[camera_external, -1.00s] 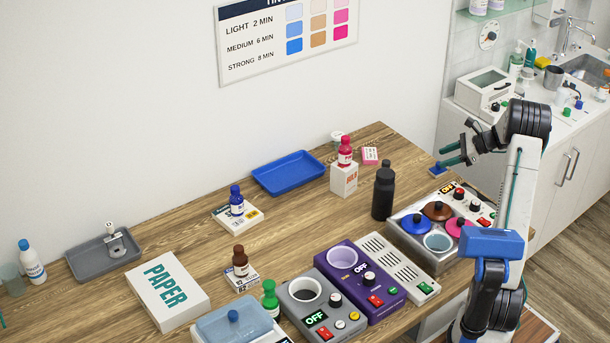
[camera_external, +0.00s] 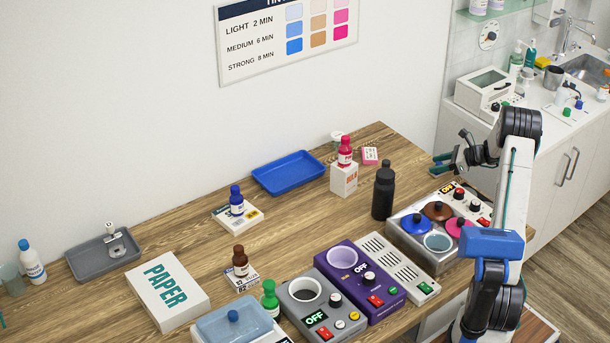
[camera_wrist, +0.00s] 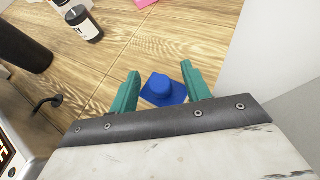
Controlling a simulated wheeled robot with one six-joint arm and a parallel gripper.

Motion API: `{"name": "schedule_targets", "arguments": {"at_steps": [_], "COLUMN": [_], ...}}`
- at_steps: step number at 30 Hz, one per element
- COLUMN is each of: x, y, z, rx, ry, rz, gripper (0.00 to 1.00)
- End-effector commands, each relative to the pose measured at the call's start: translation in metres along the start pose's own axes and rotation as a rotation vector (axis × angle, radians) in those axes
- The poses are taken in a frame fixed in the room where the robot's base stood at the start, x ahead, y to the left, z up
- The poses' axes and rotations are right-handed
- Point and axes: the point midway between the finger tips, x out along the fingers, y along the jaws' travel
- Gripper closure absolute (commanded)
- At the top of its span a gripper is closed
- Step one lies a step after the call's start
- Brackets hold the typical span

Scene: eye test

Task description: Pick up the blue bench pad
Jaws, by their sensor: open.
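The blue bench pad (camera_wrist: 165,89) is a small square blue piece with a raised round knob, lying on the wooden table. In the wrist view it lies between the two teal fingers of my gripper (camera_wrist: 160,72), which are apart, with one on each side. The fingers show no clear contact with it. In the external view my gripper (camera_external: 440,164) is low over the table's back right end, and it largely hides the pad there.
A black bottle (camera_external: 383,193) and a steel unit with coloured lids (camera_external: 411,249) stand close by. The wood between the black bottle and my gripper is clear.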

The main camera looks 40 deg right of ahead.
Motion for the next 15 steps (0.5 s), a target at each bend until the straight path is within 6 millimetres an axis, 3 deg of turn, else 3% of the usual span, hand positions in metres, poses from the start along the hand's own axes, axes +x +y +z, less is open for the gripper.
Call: {"name": "schedule_targets", "arguments": {"at_steps": [5,9,10,15], "x": [-0.0002,-0.0002,-0.0002,0.0], "y": [-0.0002,-0.0001,-0.0001,0.0002], "z": [0.0001,0.0,-0.0001,-0.0005], "rx": [-0.001,-0.001,-0.001,0.0], "ry": [0.0,0.0,0.0,0.001], "rz": [-0.001,0.0,0.0,0.0], "gripper": [0.55,0.94,1.0,1.0]}}
